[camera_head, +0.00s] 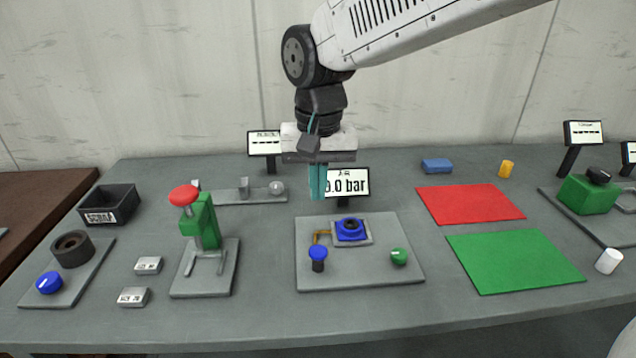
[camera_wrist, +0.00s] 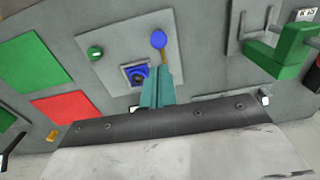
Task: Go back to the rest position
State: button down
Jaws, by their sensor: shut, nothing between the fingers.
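My gripper (camera_head: 318,182) hangs from my arm above the back middle of the table, with its teal fingers pointing down and pressed together, holding nothing. In the wrist view the shut fingers (camera_wrist: 158,88) show over the grey plate with the blue square-based part (camera_wrist: 134,72), the blue knob (camera_wrist: 158,40) and the green knob (camera_wrist: 95,52). The fingers look clear of the plate (camera_head: 400,275). No rest position is marked in view.
A red-topped green press (camera_head: 207,222) stands left of the plate. A black bin (camera_head: 110,204) is at the far left. Red (camera_head: 470,203) and green (camera_head: 513,260) mats lie flat to the right. A green device (camera_head: 587,195) stands far right. The space above the table is mostly free.

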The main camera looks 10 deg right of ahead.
jog(key=s+d+t, duration=0.1)
jog(key=s+d, duration=1.9)
jog(key=shift+d+f+n, duration=0.15)
jog(key=shift+d+n, duration=0.05)
jog(key=shift+n, duration=0.1)
dwell(3.7)
